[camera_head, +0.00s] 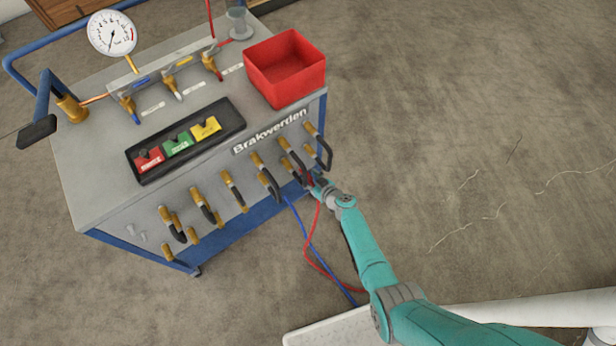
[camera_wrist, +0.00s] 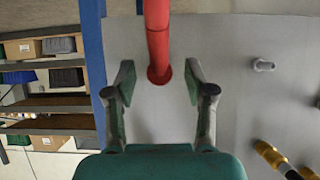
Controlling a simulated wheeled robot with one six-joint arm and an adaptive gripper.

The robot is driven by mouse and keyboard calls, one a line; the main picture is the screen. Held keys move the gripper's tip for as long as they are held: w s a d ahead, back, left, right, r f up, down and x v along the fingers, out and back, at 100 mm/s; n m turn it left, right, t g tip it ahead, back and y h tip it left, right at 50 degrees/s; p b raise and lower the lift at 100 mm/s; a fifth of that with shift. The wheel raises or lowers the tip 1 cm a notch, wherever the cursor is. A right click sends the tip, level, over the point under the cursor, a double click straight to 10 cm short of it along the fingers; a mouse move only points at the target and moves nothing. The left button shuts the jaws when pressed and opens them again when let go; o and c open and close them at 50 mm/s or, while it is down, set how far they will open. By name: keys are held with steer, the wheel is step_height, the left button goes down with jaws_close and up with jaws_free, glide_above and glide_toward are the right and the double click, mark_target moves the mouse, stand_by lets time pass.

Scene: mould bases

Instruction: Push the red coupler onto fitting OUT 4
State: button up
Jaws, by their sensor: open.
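The red coupler (camera_wrist: 159,73) shows in the wrist view as a round red end against the grey panel, with its red hose (camera_wrist: 157,25) running to the top edge. My gripper (camera_wrist: 158,78) is open, with one finger on each side of the coupler and a visible gap on both sides. The coupler seems to be at the panel face; the fitting behind it is hidden, and I cannot tell whether it is seated. In the head view my gripper (camera_head: 314,181) is at the right end of the cart front. No OUT 4 label is readable.
The grey cart (camera_head: 90,180) carries brass fittings with black hoses (camera_head: 265,175) close to my gripper. A bare metal nipple (camera_wrist: 263,65) and a brass fitting (camera_wrist: 272,155) are on the panel. A blue hose (camera_head: 305,235) trails on the floor. A red bin (camera_head: 285,85) stands on top.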

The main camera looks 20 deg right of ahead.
steer(key=shift+c, duration=0.2)
jaws_close()
steer(key=shift+s+d, duration=0.25)
steer(key=shift+s, duration=0.55)
steer(key=shift+s+d, duration=0.25)
steer(key=shift+s, duration=0.5)
steer(key=shift+s+d, duration=0.25)
steer(key=shift+s, duration=0.55)
glide_toward(313, 184)
steer(key=f, duration=0.2)
steer(key=shift+s+f, duration=0.3)
steer(key=shift+s, duration=0.1)
